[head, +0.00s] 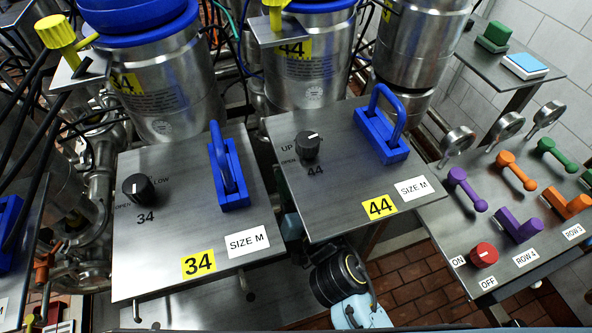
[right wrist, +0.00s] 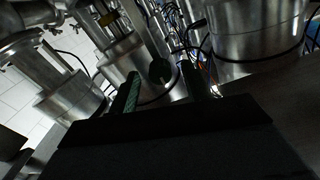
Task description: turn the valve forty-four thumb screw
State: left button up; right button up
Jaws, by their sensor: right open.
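Panel 44 (head: 330,215) in the head view carries a black dial (head: 308,145), a blue handle (head: 385,125) and a yellow 44 label (head: 379,206). Behind it, a yellow knob (head: 277,3) sits on a small metal plate above the tank marked 44; the top edge cuts it off. My right arm shows below the panel's front edge, its gripper hidden there. In the right wrist view my right gripper (right wrist: 160,72) is open, fingers apart. A dark round thing shows between the fingers; I cannot tell what it is or whether they touch it. My left gripper is not in view.
Panel 34 (head: 165,240) with a matching dial and blue handle stands left. On the right, a panel (head: 470,232) holds coloured levers and a red knob (head: 483,254). Steel tanks and hoses crowd behind. A narrow gap separates panels 34 and 44.

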jog(key=shift+w+a, duration=0.2)
jog(key=shift+w, duration=0.45)
jog(key=c, duration=1)
jog(key=shift+n, duration=0.3)
jog(key=shift+n+p, duration=0.5)
jog(key=shift+n, duration=8.1)
